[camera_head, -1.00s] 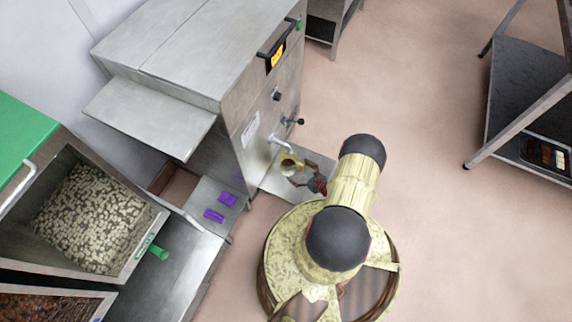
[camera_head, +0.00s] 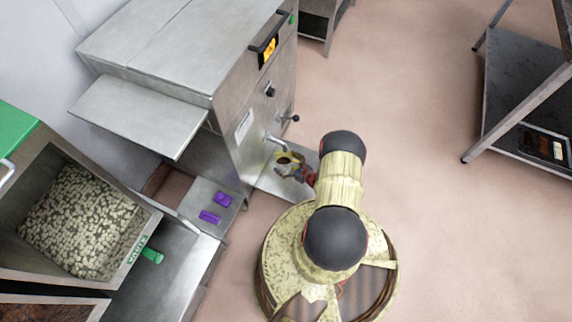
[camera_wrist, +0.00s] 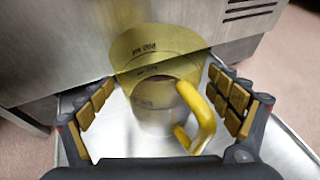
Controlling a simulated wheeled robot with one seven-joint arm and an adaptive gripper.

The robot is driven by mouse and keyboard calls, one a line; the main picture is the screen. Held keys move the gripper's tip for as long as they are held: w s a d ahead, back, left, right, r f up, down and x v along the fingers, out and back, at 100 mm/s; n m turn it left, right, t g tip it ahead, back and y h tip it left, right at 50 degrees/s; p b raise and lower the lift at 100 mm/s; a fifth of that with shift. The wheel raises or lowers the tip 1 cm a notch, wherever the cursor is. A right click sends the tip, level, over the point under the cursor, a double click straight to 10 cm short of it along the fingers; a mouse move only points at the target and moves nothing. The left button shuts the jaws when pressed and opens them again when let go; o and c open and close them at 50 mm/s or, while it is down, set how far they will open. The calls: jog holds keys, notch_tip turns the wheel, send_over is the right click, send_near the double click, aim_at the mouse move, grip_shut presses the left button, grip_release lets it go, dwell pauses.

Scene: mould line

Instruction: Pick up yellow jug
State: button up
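The yellow jug (camera_wrist: 155,62) stands upright on the metal shelf at the front of the steel machine. In the wrist view its handle (camera_wrist: 203,115) points toward me and to the right. My gripper (camera_wrist: 165,98) is open, with one finger on each side of the jug and its handle; I see no clear contact. In the head view the jug (camera_head: 283,158) is small and partly covered by my gripper (camera_head: 296,172), beneath the machine's spout.
The steel machine (camera_head: 225,110) rises just behind the jug, with a spout (camera_head: 276,141) above it. Purple pieces (camera_head: 209,217) lie on a ledge to the left. A bin of pale pieces (camera_head: 80,222) stands further left. Open floor (camera_head: 400,110) lies to the right.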

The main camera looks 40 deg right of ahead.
jog(key=shift+c, duration=1.2)
jog(key=c, duration=1.3)
jog(key=shift+c, duration=0.2)
